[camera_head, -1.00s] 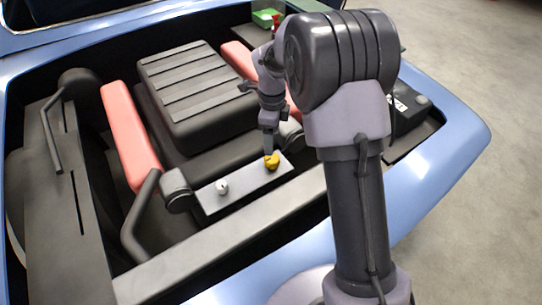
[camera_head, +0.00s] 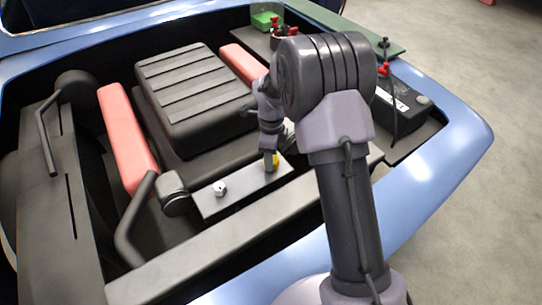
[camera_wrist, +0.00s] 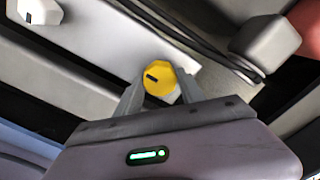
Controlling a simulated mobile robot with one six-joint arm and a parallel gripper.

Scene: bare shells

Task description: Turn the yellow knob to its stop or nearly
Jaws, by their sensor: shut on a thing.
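The yellow knob (camera_wrist: 160,78) sits near one end of a light grey plate (camera_wrist: 105,45) in the wrist view, with a dark mark on its face. In the head view the yellow knob (camera_head: 275,160) is partly hidden by my gripper (camera_head: 269,160), at the right end of the plate (camera_head: 240,190). My gripper (camera_wrist: 160,92) has one finger on each side of the knob and is shut on it. A white knob (camera_head: 220,188) stands at the other end of the plate; it also shows in the wrist view (camera_wrist: 40,10).
The plate lies in an engine bay behind a dark front bar (camera_head: 215,250). A black battery (camera_head: 400,105) is at right. A dark hose passes close by in the wrist view.

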